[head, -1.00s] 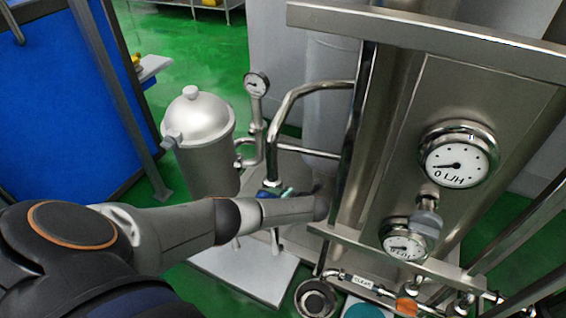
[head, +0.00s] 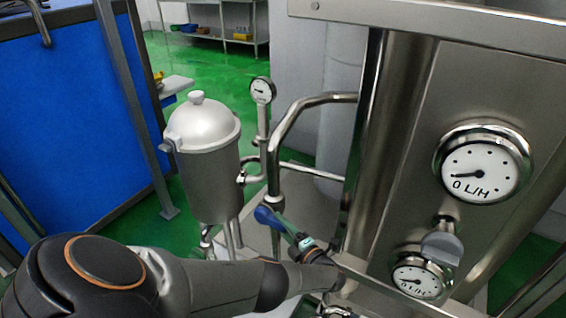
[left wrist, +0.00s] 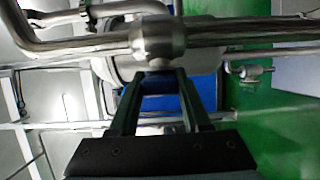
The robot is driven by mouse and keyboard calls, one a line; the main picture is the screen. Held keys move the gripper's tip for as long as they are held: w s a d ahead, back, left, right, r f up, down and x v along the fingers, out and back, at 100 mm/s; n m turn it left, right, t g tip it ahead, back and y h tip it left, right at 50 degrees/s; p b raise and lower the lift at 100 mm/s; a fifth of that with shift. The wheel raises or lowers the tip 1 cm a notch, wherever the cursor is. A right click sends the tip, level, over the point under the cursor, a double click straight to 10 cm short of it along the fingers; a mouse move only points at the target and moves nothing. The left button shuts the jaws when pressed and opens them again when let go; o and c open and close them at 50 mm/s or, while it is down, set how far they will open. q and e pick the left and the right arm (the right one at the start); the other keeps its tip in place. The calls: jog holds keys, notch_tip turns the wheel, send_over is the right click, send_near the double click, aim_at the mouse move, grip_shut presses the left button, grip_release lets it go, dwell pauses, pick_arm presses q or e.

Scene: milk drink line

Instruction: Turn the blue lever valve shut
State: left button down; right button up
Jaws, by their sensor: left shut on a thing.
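The blue lever (head: 266,216) is on a valve in the steel pipe, left of the steel panel in the head view. My left gripper (head: 284,227) reaches up and left to it and is shut on it. In the left wrist view the two dark fingers of my left gripper (left wrist: 160,82) point at the round steel valve body (left wrist: 158,42). Dark blue shows between the fingertips, with a brighter blue surface behind. The fingers hide part of the lever, so its exact angle is hard to tell. My right gripper is not in view.
A steel canister (head: 205,150) stands left of the valve, with a small gauge (head: 262,91) behind. The steel panel (head: 420,110) at right carries a large gauge (head: 483,172), a grey knob (head: 441,245) and a lower gauge (head: 418,281). A bent pipe (head: 300,107) rises close to the lever.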

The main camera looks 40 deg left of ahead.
pick_arm(q)
jog(key=shift+s+a+f, duration=0.1)
dwell(0.4)
jog(key=shift+c, duration=1.8)
grip_release()
